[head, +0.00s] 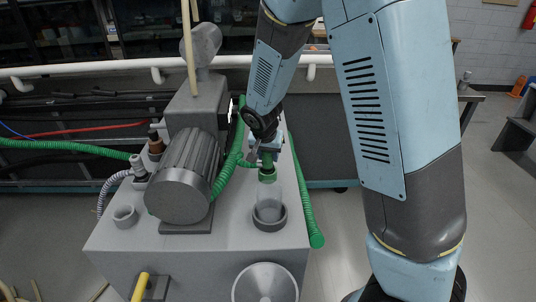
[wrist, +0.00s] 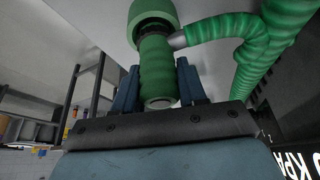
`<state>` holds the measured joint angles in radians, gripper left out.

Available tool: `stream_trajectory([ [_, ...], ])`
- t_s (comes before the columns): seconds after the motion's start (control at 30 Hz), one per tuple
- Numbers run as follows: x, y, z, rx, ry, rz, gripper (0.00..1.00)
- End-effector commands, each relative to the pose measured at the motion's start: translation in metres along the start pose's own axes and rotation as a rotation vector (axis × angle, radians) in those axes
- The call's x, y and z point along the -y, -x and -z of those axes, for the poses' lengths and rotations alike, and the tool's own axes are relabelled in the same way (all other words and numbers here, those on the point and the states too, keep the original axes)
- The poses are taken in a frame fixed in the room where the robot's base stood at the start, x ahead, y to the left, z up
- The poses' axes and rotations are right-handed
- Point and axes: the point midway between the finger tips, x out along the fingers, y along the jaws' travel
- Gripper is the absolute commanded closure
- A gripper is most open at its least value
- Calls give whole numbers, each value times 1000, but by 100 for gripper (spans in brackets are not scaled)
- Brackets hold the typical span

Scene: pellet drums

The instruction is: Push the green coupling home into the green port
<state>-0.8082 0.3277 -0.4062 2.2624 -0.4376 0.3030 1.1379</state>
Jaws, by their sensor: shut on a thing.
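My gripper (head: 267,157) is above the grey machine's top in the head view, with the green coupling (head: 267,174) at its fingers. In the wrist view my blue fingers (wrist: 158,75) stand on both sides of the ribbed green coupling body (wrist: 157,58), shut on it. A wider green collar (wrist: 152,13) shows at its far end, and a green hose (wrist: 215,30) joins from the side. In the head view, a clear cylinder (head: 268,195) stands directly below the coupling, in a grey ring (head: 269,216).
A ribbed grey motor (head: 185,178) stands left of the clear cylinder on the machine top (head: 228,232). A green hose (head: 304,190) hangs over the right edge. Another green hose (head: 70,148) runs in from the left. A grey funnel (head: 265,284) is at the front.

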Motion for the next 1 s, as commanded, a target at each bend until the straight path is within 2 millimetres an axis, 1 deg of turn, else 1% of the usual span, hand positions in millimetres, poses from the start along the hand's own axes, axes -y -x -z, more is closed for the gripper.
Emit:
stream_trajectory([
  [0.33, 0, -3, -1, 0, 0, -1, 94],
  [0.37, 0, -3, -1, 0, 0, -1, 57],
  [0.6, -1, -3, -1, 0, -1, -1, 34],
  [0.87, -1, -2, -1, 0, -1, 0, 34],
  [1.0, 0, 5, 1, -1, -2, 1, 34],
])
